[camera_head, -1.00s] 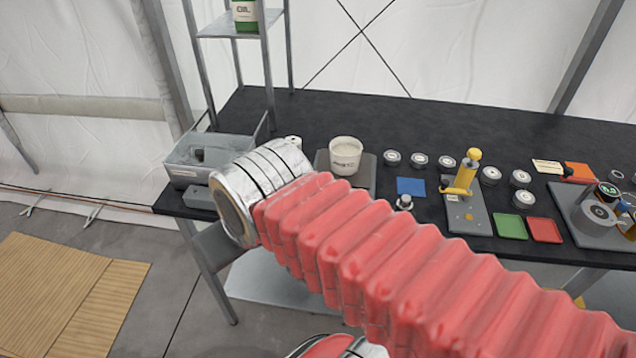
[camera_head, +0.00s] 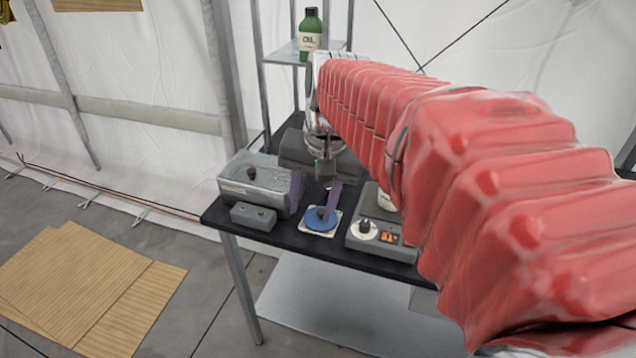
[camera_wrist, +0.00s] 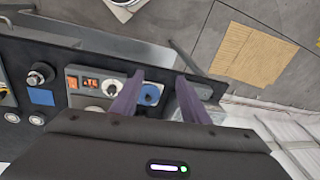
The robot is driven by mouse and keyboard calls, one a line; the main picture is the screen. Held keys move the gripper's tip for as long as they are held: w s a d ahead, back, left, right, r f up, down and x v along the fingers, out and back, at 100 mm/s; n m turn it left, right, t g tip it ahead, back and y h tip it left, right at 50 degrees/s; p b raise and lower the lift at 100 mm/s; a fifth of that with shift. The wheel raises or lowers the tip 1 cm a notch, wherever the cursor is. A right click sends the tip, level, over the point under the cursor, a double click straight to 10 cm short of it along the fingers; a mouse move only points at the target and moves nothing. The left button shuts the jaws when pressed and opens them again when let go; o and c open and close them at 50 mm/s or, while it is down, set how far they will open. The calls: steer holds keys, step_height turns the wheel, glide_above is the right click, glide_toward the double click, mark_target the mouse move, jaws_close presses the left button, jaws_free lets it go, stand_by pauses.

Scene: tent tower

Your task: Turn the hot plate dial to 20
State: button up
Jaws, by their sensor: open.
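The hot plate is a grey box (camera_head: 352,240) at the front of the black table, partly hidden behind my arm in the head view. On its front panel are a dark dial knob (camera_head: 366,227) on a white disc and a small orange-lit display (camera_head: 389,238). In the wrist view the dial (camera_wrist: 110,88) lies just left of my left-hand finger, with the display (camera_wrist: 90,83) further left. My gripper (camera_head: 314,208) is open and empty, its two purple fingers to the left of the hot plate. The dial's setting is too small to read.
A blue disc (camera_head: 318,219) on a white square lies under and between my fingers. A grey metal basin (camera_head: 245,180) and a grey control box with buttons (camera_head: 253,216) stand to the left. A shelf (camera_head: 290,53) holding a green oil bottle (camera_head: 310,35) rises behind.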

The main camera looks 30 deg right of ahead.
steer(key=w+d+m+g+y, duration=0.1)
steer(key=w+d+m+y, duration=0.15)
steer(key=d+m, duration=0.6)
steer(key=m+y, duration=0.2)
steer(key=m, duration=0.1)
glide_toward(365, 223)
steer(key=w+v, duration=0.1)
steer(key=v, duration=0.5)
steer(key=shift+a+f+g, duration=0.1)
steer(key=shift+a+g, duration=0.15)
steer(key=shift+g, duration=0.15)
steer(key=x, duration=1.4)
steer(key=shift+d, duration=0.2)
steer(key=shift+c, duration=0.6)
steer(key=c, duration=0.9)
steer(key=shift+a, duration=0.15)
jaws_close()
